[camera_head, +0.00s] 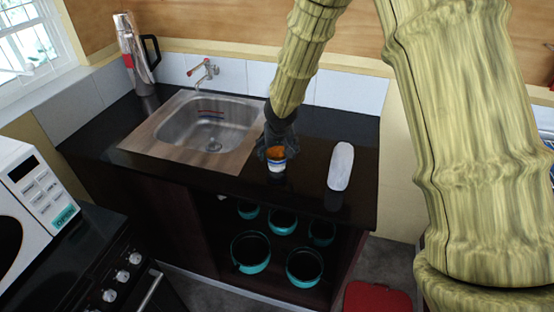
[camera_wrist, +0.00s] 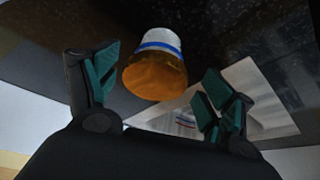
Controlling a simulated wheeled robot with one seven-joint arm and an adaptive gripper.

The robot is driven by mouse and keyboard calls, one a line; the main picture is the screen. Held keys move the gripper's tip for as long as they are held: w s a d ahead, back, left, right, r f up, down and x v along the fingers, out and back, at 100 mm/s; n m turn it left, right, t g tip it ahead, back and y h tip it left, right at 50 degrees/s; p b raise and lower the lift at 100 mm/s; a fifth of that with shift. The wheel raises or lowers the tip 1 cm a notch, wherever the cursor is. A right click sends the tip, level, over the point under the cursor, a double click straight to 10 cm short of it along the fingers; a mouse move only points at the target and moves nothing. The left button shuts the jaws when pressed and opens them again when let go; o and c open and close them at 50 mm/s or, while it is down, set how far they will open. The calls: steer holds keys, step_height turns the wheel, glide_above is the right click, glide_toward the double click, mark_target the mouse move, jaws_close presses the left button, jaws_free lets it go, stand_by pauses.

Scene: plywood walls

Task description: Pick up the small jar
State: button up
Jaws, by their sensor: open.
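The small jar (camera_head: 277,160) stands on the black counter just right of the sink. It has an orange part and a white part with a blue band. In the wrist view the jar (camera_wrist: 156,68) shows beyond the fingers, its orange end towards the camera. My gripper (camera_head: 268,150) is over the jar in the head view and covers part of it. In the wrist view my gripper (camera_wrist: 158,92) is open, with the jar between the line of its two green-padded fingers, nearer the left one. I cannot tell whether a finger touches the jar.
A white oval object (camera_head: 341,166) lies on the counter (camera_head: 310,155) to the right. The sink (camera_head: 210,125) with its tap is to the left. A steel flask (camera_head: 138,60) stands at the back left. Several teal pots sit on the shelf below.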

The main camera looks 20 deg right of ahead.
steer(key=shift+x, duration=0.8)
steer(key=shift+d+f, duration=0.1)
steer(key=shift+d, duration=0.05)
steer(key=shift+x, duration=2.3)
steer(key=c, duration=1)
